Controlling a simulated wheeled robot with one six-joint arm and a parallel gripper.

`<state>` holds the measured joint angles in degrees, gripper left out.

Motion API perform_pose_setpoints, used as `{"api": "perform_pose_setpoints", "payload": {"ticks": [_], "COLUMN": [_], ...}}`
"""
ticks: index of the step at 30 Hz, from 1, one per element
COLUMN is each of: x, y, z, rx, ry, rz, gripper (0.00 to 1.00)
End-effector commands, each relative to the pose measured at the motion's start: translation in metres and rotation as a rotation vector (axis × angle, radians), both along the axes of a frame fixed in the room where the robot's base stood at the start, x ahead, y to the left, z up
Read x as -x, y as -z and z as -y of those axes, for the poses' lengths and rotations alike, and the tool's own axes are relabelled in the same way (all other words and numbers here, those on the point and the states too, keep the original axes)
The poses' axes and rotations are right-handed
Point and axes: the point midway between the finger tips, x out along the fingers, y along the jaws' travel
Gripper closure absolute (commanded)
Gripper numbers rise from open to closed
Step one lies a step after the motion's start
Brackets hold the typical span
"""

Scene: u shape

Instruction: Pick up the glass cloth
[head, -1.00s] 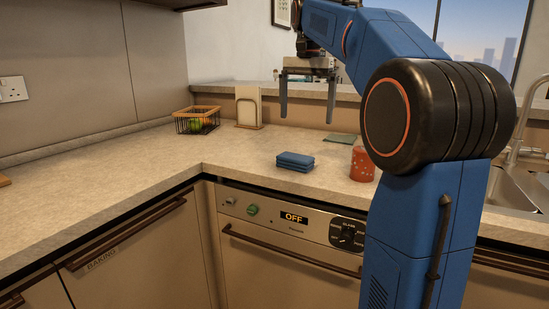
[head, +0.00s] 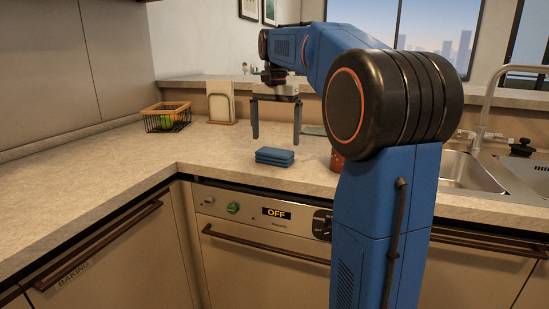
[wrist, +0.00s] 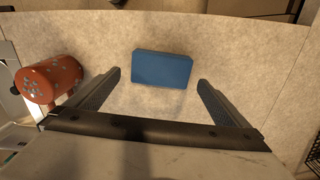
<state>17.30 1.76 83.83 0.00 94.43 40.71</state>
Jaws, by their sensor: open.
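A blue folded stack of cloth (head: 274,156), which looks like the glass cloth, lies on the counter near its front edge. In the wrist view the blue cloth (wrist: 162,69) lies just beyond the fingertips, roughly centred between them. My gripper (head: 275,138) is open and empty, its two fingers pointing down above the counter, above and a little behind the cloth. In the wrist view my gripper's fingers (wrist: 158,77) are spread wider than the cloth, with nothing between them.
A flat green cloth (head: 313,130) lies behind. A wire fruit basket (head: 166,118) and a wooden-framed holder (head: 221,107) stand at the back left. The left counter is clear.

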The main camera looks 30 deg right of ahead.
Motion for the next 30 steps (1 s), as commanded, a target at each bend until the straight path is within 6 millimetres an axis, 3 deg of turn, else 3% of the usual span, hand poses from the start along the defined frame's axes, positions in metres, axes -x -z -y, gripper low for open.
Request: {"api": "perform_pose_setpoints", "payload": {"ticks": [8,18,28,30], "x": [0.000,-0.001,-0.002,-0.002], "y": [0.018,0.060,0.065,0.065], "z": [0.000,-0.002,-0.001,-0.001], "rx": [0.000,-0.001,0.000,0.001], "ry": [0.000,0.000,0.000,0.000], "rz": [-0.001,-0.001,0.001,0.001], "gripper": [0.00,0.00,0.00,0.17]}}
